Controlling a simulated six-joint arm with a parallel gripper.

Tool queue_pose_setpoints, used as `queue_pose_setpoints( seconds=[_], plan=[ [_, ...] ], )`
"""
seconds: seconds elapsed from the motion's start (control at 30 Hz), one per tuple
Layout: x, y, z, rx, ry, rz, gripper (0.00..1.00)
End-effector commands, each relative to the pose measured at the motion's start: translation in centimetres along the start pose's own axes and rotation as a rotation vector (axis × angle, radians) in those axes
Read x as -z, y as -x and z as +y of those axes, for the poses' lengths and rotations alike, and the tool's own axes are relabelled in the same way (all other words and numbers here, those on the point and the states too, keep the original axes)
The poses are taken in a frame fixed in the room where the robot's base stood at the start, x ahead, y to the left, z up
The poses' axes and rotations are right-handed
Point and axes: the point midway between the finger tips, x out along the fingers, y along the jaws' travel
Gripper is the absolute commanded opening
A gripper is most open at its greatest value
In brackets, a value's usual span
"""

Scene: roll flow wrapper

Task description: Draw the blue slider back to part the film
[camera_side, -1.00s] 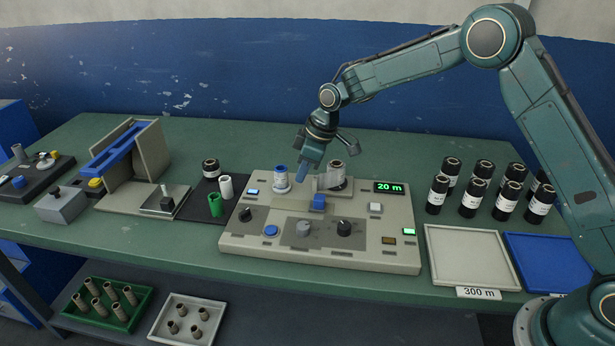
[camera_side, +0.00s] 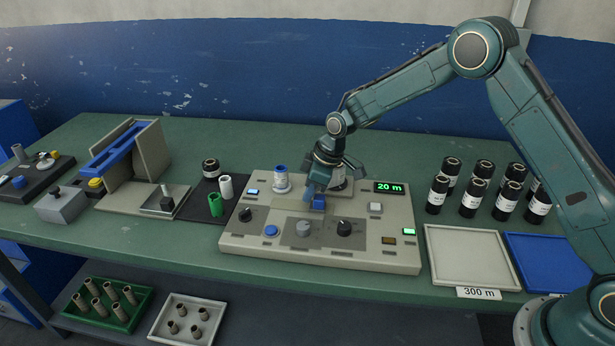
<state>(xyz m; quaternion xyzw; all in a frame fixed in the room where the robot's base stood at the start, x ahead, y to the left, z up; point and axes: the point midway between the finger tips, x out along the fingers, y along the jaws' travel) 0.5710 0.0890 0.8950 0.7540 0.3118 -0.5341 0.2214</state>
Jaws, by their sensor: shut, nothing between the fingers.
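The blue slider (camera_side: 319,203) sits near the middle of the grey control panel (camera_side: 260,243), in front of the two spindles. My gripper (camera_side: 309,193) is shut and empty, pointing down right beside the slider's left and rear side. I cannot tell whether its fingertips touch the slider. The left roll (camera_side: 281,179), white with a blue top, stands on the panel. The right roll (camera_side: 340,185) is mostly hidden behind my gripper. The film itself is too faint to make out. The display (camera_side: 389,188) reads 20 m.
Several black rolls (camera_side: 470,198) stand to the right, behind a white tray (camera_side: 440,277) marked 300 m and a blue tray (camera_side: 588,282). White and green cores stand left of the panel.

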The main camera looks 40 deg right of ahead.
Motion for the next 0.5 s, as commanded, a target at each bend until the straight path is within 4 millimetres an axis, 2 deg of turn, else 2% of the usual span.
queue_pose_setpoints(
  seconds=[0.5],
  plan=[
    [-0.52, 0.20, 0.00, 0.000, -0.001, -0.001, 0.00]
  ],
)
